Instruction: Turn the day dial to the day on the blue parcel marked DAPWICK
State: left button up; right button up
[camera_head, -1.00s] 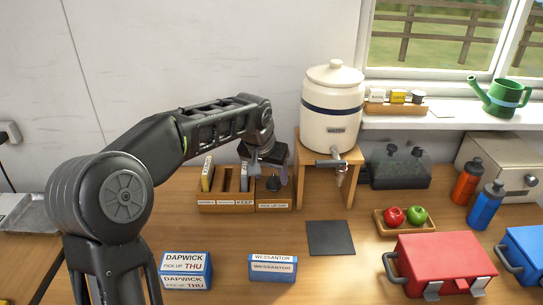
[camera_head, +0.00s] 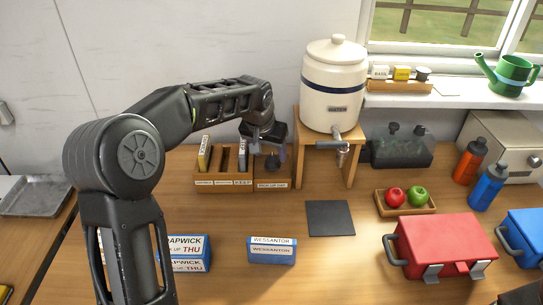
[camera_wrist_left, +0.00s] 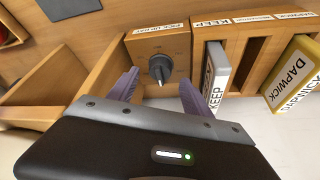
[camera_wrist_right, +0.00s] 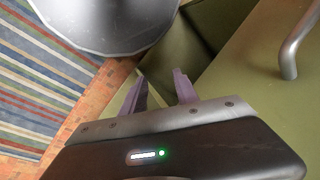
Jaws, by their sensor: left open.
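The blue parcel marked DAPWICK (camera_head: 192,252) stands at the front left of the table. Its label shows THU, and my left arm hides its left edge. The dark day dial (camera_head: 272,163) is on a wooden panel labelled PICK UP DAY. In the left wrist view the dial (camera_wrist_left: 160,68) has a light mark towards the picture's bottom; the day letters are too small to read. My left gripper (camera_wrist_left: 159,80) is open, its fingers on either side of the dial in that view; contact cannot be told. My right gripper (camera_wrist_right: 160,77) is open and empty, away from the table things.
A wooden rack (camera_head: 224,182) with upright cards adjoins the dial panel. The water crock (camera_head: 333,85) on its stand (camera_head: 317,165) is close on the right. A WESSANTOR parcel (camera_head: 272,251), dark mat (camera_head: 330,218) and red case (camera_head: 440,245) lie in front.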

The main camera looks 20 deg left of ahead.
aim_at(271, 158)
pick_arm(q)
jog(key=shift+x, duration=1.85)
grip_shut()
